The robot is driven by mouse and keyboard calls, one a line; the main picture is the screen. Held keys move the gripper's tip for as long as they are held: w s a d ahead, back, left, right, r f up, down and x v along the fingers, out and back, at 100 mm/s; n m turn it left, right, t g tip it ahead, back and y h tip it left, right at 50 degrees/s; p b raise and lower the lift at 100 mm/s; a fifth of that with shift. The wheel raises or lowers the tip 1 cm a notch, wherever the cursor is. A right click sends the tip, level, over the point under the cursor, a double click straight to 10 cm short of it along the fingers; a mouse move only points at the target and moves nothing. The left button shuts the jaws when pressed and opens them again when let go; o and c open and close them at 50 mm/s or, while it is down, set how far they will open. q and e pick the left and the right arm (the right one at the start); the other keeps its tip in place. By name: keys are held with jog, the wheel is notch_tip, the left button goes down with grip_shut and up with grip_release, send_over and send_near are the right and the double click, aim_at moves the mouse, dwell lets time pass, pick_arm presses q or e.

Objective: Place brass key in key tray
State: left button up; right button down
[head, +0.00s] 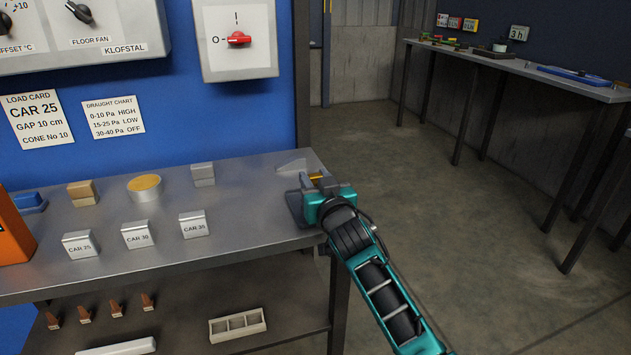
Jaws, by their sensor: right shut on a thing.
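My right gripper (311,184) is over the right end of the grey metal bench, its arm coming in from the lower right. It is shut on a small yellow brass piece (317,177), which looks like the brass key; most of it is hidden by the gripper. A dark grey flat piece (294,207) shows at the gripper's left, partly covered; I cannot tell if it is the key tray or a gripper part. A light grey wedge-like piece (292,166) lies just behind the gripper. My left gripper is not in view.
On the bench (245,222) stand several small labelled cards (137,236), a round tin with a yellow top (145,187), a tan block (82,193) and a grey block (203,174). A divided white box (237,325) is on the lower shelf. Open floor lies to the right.

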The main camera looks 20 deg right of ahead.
jog(key=c, duration=0.7)
grip_release()
jog(key=shift+f, duration=0.1)
jog(key=shift+r, duration=0.2)
jog(key=s+p, duration=0.2)
jog(key=s, duration=1)
jog(key=s+a+f+g, duration=0.1)
jog(key=s+f+g, duration=0.1)
jog(key=s+f, duration=0.4)
jog(key=s+f+n+g+y, duration=0.1)
jog(key=s+f+g, duration=0.1)
jog(key=s+f, duration=0.4)
jog(key=s+a+f+n+g+y, duration=0.1)
jog(key=s+f+g, duration=0.2)
jog(key=s+f, duration=0.4)
jog(key=shift+s+a, duration=0.35)
jog(key=shift+s, duration=0.35)
